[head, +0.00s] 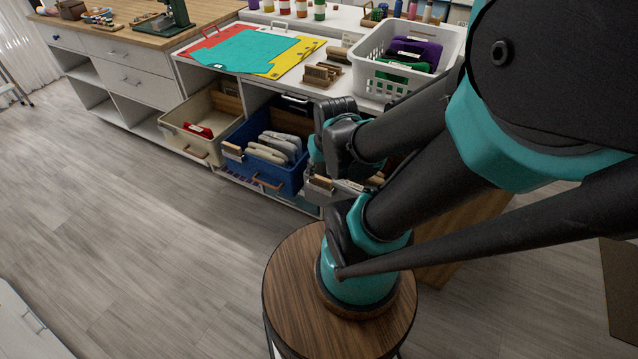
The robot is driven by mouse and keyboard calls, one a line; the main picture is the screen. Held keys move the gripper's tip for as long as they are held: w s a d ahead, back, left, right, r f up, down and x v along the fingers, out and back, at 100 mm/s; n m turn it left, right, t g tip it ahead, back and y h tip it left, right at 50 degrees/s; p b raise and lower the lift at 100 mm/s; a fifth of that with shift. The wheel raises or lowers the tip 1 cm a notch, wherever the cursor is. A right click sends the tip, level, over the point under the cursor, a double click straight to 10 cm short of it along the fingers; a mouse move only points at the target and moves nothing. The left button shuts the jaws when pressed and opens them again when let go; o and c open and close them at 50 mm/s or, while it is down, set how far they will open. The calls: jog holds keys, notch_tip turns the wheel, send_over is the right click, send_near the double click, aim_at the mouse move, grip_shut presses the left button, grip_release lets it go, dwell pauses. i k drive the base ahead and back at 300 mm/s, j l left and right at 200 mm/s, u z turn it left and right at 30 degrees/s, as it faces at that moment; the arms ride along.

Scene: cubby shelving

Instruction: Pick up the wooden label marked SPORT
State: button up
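Several small wooden labels stand together in a group (321,74) on the white counter, left of the white basket. Another small wooden piece (337,54) lies just behind them. A wooden label (232,149) is on the front of the blue bin, and another (321,182) is on a grey bin front beside my arm. No lettering is readable, so I cannot tell which label is marked SPORT. My arm's dark end, seemingly my gripper (336,110), is in front of the shelving below the counter edge. Its fingers are not clear, and I cannot tell whether it holds anything.
A cream bin (202,113) and a blue bin (237,163) with pale folded items are pulled out of the cubbies. A white basket (447,41) with coloured cloths stands on the counter beside red, yellow and teal sheets (246,47). The floor (140,220) at left is clear.

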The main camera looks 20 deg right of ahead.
aim_at(316, 72)
jog(key=i+j+z, duration=0.3)
jog(key=j+z, duration=0.15)
jog(key=i+j+z, duration=0.2)
jog(key=j+z, duration=0.3)
jog(key=i+j+z, duration=0.1)
jog(key=j+z, duration=0.35)
jog(key=j, duration=0.15)
jog(key=j+z, duration=0.5)
jog(key=k+j+z, duration=0.15)
jog(key=j+z, duration=0.3)
jog(key=j, duration=0.25)
